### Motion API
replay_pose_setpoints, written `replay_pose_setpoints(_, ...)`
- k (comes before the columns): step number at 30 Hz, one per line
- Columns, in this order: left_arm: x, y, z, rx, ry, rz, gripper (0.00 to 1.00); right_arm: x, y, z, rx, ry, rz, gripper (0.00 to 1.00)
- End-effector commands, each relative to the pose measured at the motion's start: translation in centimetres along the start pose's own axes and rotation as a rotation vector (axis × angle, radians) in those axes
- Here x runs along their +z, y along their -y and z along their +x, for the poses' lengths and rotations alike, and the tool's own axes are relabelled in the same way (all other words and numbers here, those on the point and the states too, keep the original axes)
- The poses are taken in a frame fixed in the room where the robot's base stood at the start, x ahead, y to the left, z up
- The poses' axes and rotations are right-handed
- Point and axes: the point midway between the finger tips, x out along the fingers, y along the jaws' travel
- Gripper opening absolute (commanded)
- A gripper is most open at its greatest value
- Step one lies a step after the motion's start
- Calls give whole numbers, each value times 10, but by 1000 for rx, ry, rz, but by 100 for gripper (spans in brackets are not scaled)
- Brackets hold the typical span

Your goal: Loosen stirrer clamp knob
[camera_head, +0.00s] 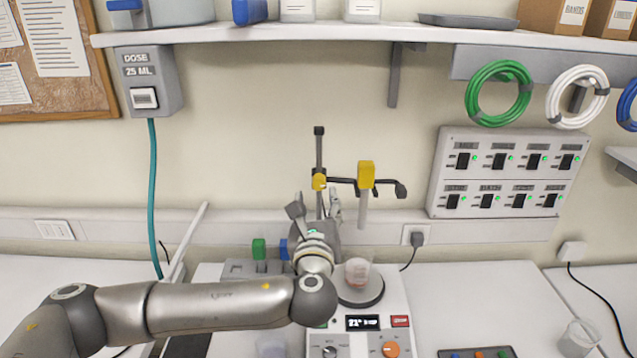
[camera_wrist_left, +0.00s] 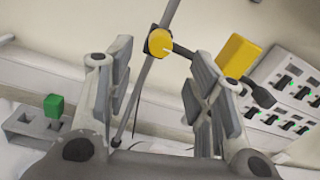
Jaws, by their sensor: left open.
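A round yellow clamp knob (camera_head: 319,181) sits on a dark vertical rod (camera_head: 319,150), where a dark horizontal arm (camera_head: 342,181) crosses it. The arm carries a yellow block (camera_head: 366,174) with a pale shaft below it. My left gripper (camera_head: 316,208) is open just below the knob in the head view, its fingers pointing up. In the left wrist view, the knob (camera_wrist_left: 160,42) shows between the two finger tips of my left gripper (camera_wrist_left: 158,62), beyond them. The fingers appear apart from it. My right gripper is out of view.
A beaker (camera_head: 357,272) stands on the round plate of a stirrer base (camera_head: 400,335) with a display and an orange dial. A rack (camera_head: 240,268) with green and blue blocks stands left of my wrist.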

Motion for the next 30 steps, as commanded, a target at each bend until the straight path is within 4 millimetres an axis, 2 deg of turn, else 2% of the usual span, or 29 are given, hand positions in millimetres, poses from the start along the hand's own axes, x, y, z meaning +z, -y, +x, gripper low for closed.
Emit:
replay_pose_setpoints(1,4,1,8,2,1,1,49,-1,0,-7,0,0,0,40)
replay_pose_setpoints(9,4,0,45,2,1,0,49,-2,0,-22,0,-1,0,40)
replay_pose_setpoints(15,1,1,63,0,0,-1,49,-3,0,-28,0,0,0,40)
replay_pose_setpoints(29,0,0,71,0,-1,-3,49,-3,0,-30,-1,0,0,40)
replay_pose_setpoints(30,0,0,71,0,-1,-3,45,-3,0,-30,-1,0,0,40)
